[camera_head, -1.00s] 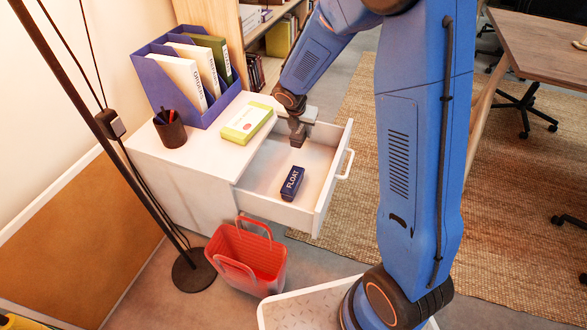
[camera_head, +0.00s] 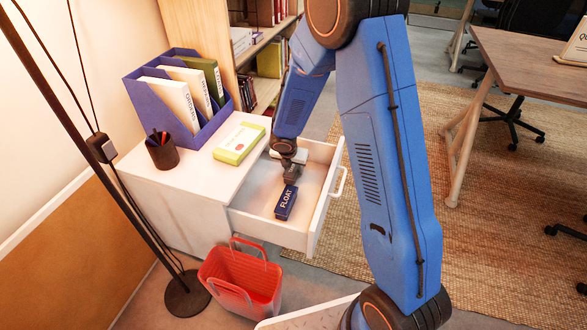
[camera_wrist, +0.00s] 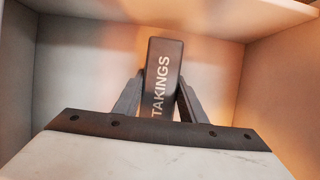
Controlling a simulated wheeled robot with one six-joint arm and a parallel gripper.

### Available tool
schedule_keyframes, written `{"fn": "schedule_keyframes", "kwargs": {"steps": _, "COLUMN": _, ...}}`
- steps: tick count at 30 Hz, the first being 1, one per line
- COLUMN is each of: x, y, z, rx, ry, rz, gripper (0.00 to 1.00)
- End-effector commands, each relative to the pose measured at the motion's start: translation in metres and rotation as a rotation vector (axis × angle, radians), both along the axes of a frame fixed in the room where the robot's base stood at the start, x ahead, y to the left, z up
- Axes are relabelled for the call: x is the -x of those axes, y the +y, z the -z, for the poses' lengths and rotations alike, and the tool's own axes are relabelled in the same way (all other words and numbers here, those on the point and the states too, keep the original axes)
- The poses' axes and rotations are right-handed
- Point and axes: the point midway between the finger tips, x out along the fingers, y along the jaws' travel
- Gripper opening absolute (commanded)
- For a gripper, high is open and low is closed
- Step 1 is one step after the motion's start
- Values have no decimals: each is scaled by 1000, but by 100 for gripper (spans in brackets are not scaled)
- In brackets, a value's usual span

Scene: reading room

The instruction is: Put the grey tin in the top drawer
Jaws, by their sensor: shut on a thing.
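The grey tin, dark and marked TAKINGS, shows in the wrist view (camera_wrist: 166,58) between the two fingers of my gripper (camera_wrist: 160,90). My gripper is shut on it. In the head view my gripper (camera_head: 291,174) is down inside the open drawer (camera_head: 262,230), near its back half. The tin is mostly hidden there by the gripper. The drawer's pale walls surround the tin in the wrist view. I cannot tell whether the tin touches the drawer floor. A dark blue tin marked FLOAT (camera_head: 286,203) lies in the drawer, just in front of my gripper.
On the white cabinet top (camera_head: 190,192) are a green and white box (camera_head: 239,143), a dark pen cup (camera_head: 162,152) and a blue file holder (camera_head: 160,100). A red basket (camera_head: 240,280) stands below the drawer. A lamp pole (camera_head: 75,120) rises at the left.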

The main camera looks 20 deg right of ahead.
Motion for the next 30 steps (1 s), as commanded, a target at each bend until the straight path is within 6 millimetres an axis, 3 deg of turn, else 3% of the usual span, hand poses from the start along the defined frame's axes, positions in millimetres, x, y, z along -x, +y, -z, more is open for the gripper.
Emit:
{"fn": "schedule_keyframes", "kwargs": {"steps": 7, "x": 0, "y": 0, "z": 3, "rx": 1, "ry": 1, "rz": 0, "gripper": 5}}
{"fn": "schedule_keyframes", "kwargs": {"steps": 8, "x": 0, "y": 0, "z": 3, "rx": 1, "ry": 1, "rz": 0, "gripper": 45}}
{"fn": "schedule_keyframes", "kwargs": {"steps": 9, "x": 0, "y": 0, "z": 3, "rx": 1, "ry": 1, "rz": 0, "gripper": 54}}
{"fn": "schedule_keyframes", "kwargs": {"steps": 10, "x": 0, "y": 0, "z": 2, "rx": 1, "ry": 1, "rz": 0, "gripper": 56}}
{"fn": "schedule_keyframes", "kwargs": {"steps": 21, "x": 0, "y": 0, "z": -1, "rx": -1, "ry": -2, "rz": 1, "gripper": 56}}
{"fn": "schedule_keyframes", "kwargs": {"steps": 30, "x": 12, "y": 8, "z": -37, "rx": -1, "ry": -4, "rz": 0, "gripper": 56}}
